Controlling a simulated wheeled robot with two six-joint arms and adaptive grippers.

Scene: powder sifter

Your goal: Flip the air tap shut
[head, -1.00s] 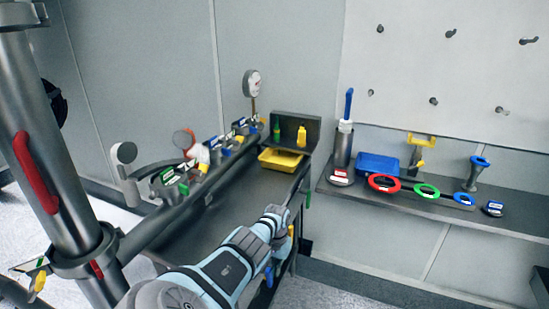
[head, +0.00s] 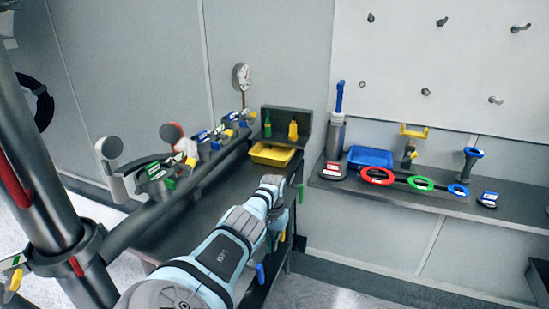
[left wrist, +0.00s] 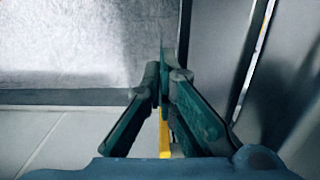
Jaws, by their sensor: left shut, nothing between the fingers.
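Coloured handles hang at the right edge of the dark bench in the head view: a green one (head: 300,193), a yellow one (head: 282,237) and a blue one (head: 260,272). I cannot tell which is the air tap. My left arm reaches across the bench to this edge, and its wrist lies beside the handles. Its fingers are hard to make out there. In the left wrist view my left gripper (left wrist: 161,85) is shut and empty. A yellow strip (left wrist: 165,138) shows between and beyond its fingers; contact cannot be told. My right gripper is out of view.
A pipe with several valves and gauges runs along the bench's left side. A yellow tray (head: 272,155) sits at the bench's back. A shelf at right holds a blue tray (head: 370,157) and coloured rings (head: 420,184). Open floor lies right of the bench.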

